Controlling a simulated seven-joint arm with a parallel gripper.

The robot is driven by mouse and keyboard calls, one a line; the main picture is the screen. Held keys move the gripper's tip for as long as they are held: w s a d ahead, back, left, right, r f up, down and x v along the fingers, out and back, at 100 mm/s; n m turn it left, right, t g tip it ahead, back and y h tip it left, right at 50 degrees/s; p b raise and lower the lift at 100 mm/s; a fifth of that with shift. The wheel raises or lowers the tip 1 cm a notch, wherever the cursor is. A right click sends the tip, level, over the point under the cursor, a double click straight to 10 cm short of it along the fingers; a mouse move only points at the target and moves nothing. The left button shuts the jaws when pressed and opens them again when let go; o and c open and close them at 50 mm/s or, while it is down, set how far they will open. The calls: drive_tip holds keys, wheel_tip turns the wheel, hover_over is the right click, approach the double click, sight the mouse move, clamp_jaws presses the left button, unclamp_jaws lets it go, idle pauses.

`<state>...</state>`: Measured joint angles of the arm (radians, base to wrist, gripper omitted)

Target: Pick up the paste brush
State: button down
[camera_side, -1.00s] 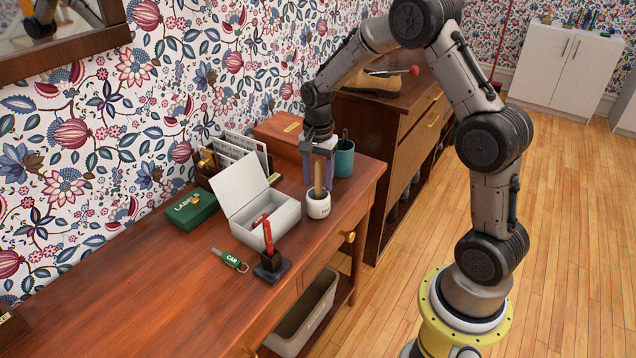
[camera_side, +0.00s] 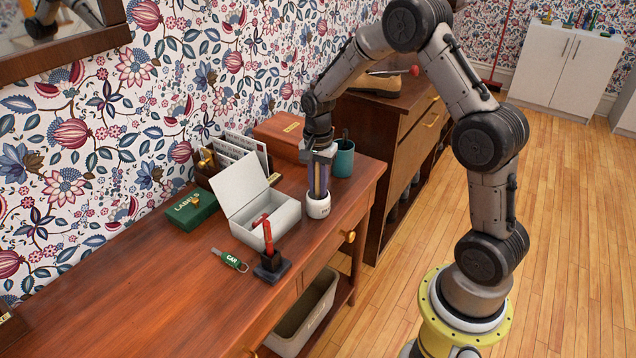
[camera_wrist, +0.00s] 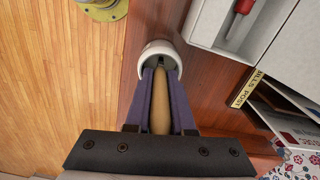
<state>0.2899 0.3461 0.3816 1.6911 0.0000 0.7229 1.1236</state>
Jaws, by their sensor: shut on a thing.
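The paste brush (camera_wrist: 160,108) stands in a small white pot (camera_side: 318,208) near the right end of the wooden console; its tan wooden handle points up and its lower end is hidden inside the pot. My gripper (camera_side: 317,190) is above the pot, with its two purple-grey fingers around the handle. In the wrist view, my gripper (camera_wrist: 160,85) is shut on the handle, one finger on each side, and the fingertips reach the mouth of the white pot (camera_wrist: 161,52).
An open grey-white box (camera_side: 265,225) stands left of the pot, and a teal cup (camera_side: 343,160) stands close behind.

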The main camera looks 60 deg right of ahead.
drive_tip(key=shift+r, duration=0.15)
drive_tip(key=shift+r, duration=0.55)
drive_tip(key=s+a+r, duration=0.4)
drive_tip(key=s+r, duration=0.7)
drive_tip(key=s, duration=0.2)
drive_tip(key=shift+s+r, duration=0.25)
drive_tip(key=shift+r, duration=0.05)
drive_tip(key=shift+w, duration=0.1)
idle(0.9)
